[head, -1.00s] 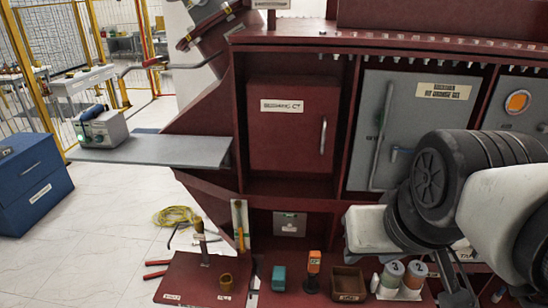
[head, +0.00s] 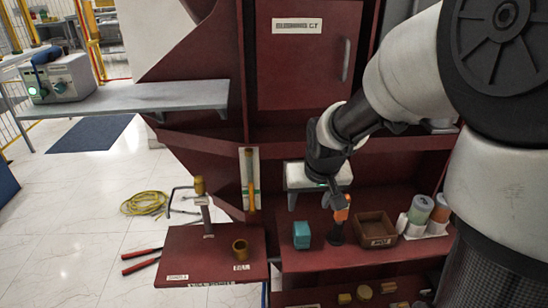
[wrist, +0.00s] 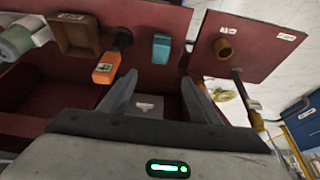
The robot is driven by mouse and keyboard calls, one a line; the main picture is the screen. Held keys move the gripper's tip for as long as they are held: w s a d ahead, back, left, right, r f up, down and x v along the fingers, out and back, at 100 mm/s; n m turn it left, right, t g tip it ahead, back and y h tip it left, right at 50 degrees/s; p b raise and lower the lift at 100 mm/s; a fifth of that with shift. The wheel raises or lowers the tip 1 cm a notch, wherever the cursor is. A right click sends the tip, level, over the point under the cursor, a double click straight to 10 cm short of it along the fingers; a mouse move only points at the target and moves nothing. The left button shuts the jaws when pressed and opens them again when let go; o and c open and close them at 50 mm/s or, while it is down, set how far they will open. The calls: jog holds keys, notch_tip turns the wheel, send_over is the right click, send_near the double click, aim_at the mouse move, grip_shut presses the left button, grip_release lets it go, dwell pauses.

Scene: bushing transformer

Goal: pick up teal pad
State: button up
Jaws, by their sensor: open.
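The teal pad (head: 302,235) is a small teal block standing on the dark red shelf, left of the orange-topped tool. In the wrist view the teal pad (wrist: 161,48) lies beyond my fingertips, roughly between their directions and apart from them. My gripper (wrist: 157,88) is open and empty, its two grey fingers spread.
An orange-topped tool (head: 340,217) stands close right of the pad. A brown open box (head: 375,229) and cylinders in a white holder (head: 418,212) stand farther right. Left is a red side tray (head: 215,260) with a brass cup (head: 240,249) and a post (head: 203,205).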

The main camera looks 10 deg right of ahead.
jog(key=b, duration=0.4)
send_near(302, 228)
jog(key=x, duration=0.2)
jog(key=w+x, duration=0.1)
jog(key=x, duration=0.3)
jog(key=b+x, duration=0.1)
jog(key=x, duration=0.1)
jog(key=s+b+x, duration=0.1)
jog(key=x, duration=0.1)
jog(key=shift+w+f, duration=0.1)
jog(key=shift+f, duration=0.2)
jog(key=shift+r, duration=0.1)
jog(key=c, duration=1.2)
jog(key=shift+o, duration=0.2)
notch_tip(302, 228, up, 10)
jog(key=p, duration=0.3)
jog(key=shift+p, duration=0.35)
